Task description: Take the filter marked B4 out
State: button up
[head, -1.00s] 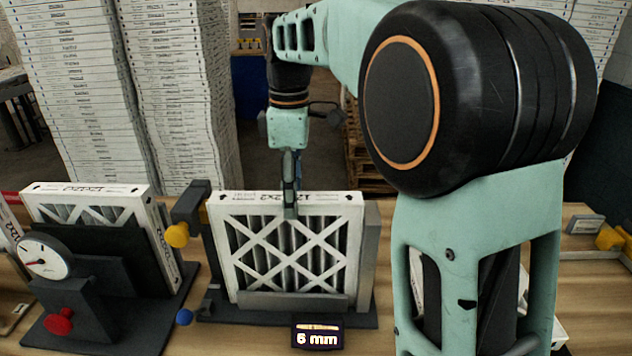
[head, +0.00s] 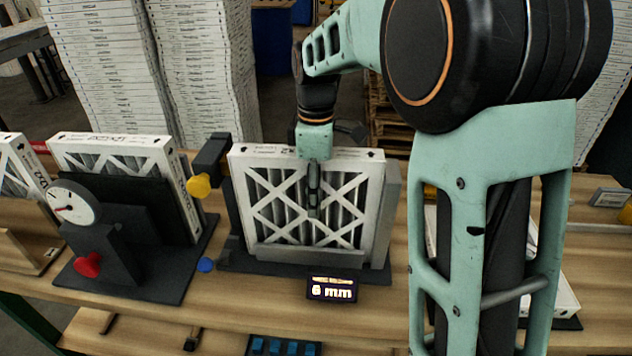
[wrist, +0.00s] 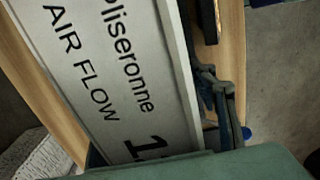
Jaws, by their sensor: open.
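A white-framed pleated filter (head: 270,205) with a lattice face stands upright in a dark fixture (head: 290,262) in the middle of the head view. No B4 mark is readable on it. My gripper (head: 314,205) comes down on its top edge from above, with one finger in front of the lattice face. The other finger is hidden behind the filter. In the wrist view the filter's top edge (wrist: 105,80), printed "AIR FLOW", runs beside a dark finger (wrist: 222,100) at its right. The jaws are open around the filter.
A display (head: 331,289) reading about 6 mm sits before the fixture. At left another filter (head: 115,145) stands in a gauge stand with a dial (head: 73,203) and red knob (head: 87,265). A yellow knob (head: 199,186) sits left of the middle filter. Tall white stacks (head: 205,70) stand behind.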

jog(key=c, duration=1.3)
jog(key=shift+c, duration=0.2)
jog(key=shift+a+r, duration=0.1)
jog(key=shift+a, duration=0.15)
jog(key=shift+w+p, duration=0.1)
jog(key=shift+p, duration=0.2)
jog(key=o, duration=0.9)
